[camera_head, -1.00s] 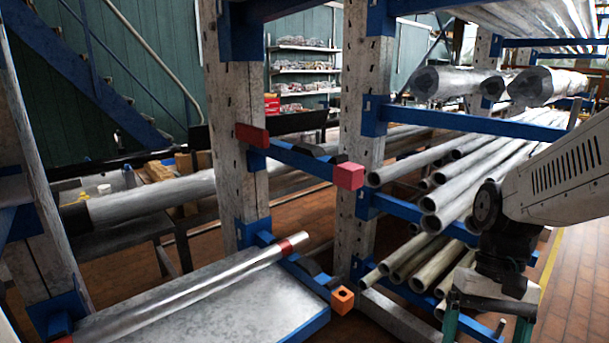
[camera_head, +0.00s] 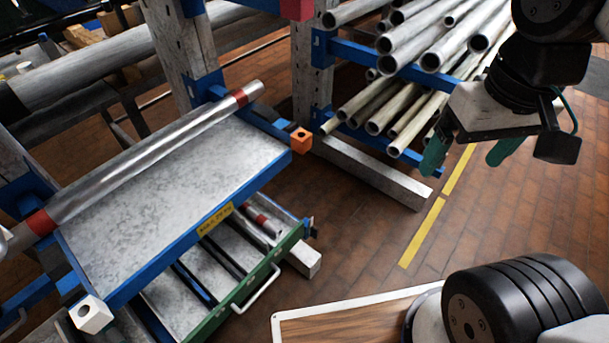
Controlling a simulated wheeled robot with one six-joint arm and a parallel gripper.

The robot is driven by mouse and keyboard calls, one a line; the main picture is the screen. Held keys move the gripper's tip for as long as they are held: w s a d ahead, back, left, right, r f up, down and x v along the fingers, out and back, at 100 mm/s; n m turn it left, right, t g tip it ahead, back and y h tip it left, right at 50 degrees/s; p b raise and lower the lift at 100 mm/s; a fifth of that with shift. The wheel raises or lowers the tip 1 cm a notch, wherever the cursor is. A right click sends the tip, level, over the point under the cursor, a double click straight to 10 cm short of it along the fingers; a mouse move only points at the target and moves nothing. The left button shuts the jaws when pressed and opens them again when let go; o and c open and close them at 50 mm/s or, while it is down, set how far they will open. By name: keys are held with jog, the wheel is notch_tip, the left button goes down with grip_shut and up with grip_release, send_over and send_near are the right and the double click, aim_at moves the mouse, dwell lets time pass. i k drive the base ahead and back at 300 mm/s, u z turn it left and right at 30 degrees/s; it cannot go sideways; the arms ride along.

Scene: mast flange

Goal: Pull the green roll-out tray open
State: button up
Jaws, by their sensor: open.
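The green roll-out tray (camera_head: 222,314) is at the lower left, below a blue-edged grey shelf. It has a green front rail with a pale bar handle (camera_head: 258,289). Part of its grey inside and a short pipe with a red band (camera_head: 262,220) show, while the shelf above hides the rest. My gripper (camera_head: 470,156) is at the upper right, with two green fingertips spread apart and nothing between them. In the picture it is well above and to the right of the handle, clear of the tray.
The blue-edged shelf (camera_head: 150,205) carries a long metal pipe (camera_head: 150,155). Its corners have an orange cap (camera_head: 301,140) and a white cap (camera_head: 91,314). Racked pipes (camera_head: 405,105) stand behind my gripper. Brick floor (camera_head: 350,250) right of the tray is clear.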

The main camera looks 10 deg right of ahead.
aim_at(218, 252)
jog(key=u, duration=0.35)
jog(key=k, duration=0.6)
jog(key=u, duration=1)
jog(key=i, duration=0.5)
jog(key=z, duration=0.05)
